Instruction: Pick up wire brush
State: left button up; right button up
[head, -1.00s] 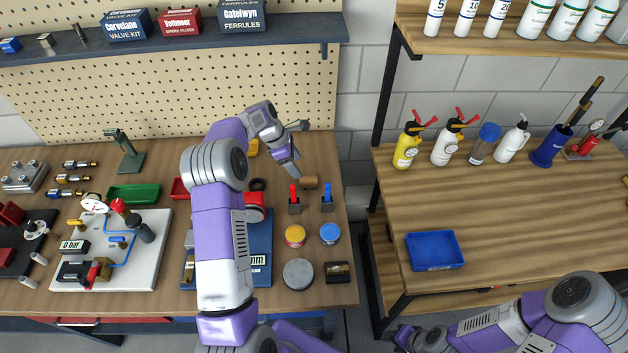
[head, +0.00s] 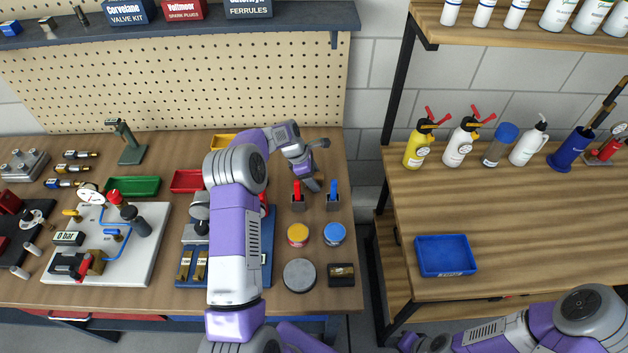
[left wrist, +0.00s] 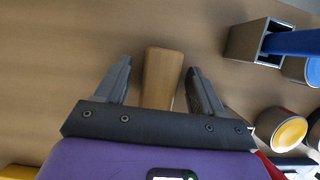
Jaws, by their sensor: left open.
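The wire brush shows in the left wrist view as a light wooden block-like piece (left wrist: 162,78) on the brown bench. My left gripper (left wrist: 158,85) is open, with one finger on each side of the wood and a gap to each. I cannot make out any bristles. In the head view, my left gripper (head: 313,184) points down at the back right of the bench and hides most of the brush.
Just in front of the gripper stand a red-handled tool (head: 297,197) and a blue-handled tool (head: 333,198) in grey holders. A yellow-lidded tin (head: 298,234) and blue-lidded tin (head: 334,234) stand nearer. The pegboard (head: 190,85) rises behind the bench.

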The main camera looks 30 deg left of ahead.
pick_arm(q)
jog(key=shift+w+f, duration=0.1)
jog(key=shift+f, duration=0.1)
jog(key=c, duration=1.1)
jog(key=shift+r, duration=0.1)
notch_tip(320, 180, up, 10)
jog(key=shift+f+p, duration=0.1)
jog(key=shift+p, duration=0.5)
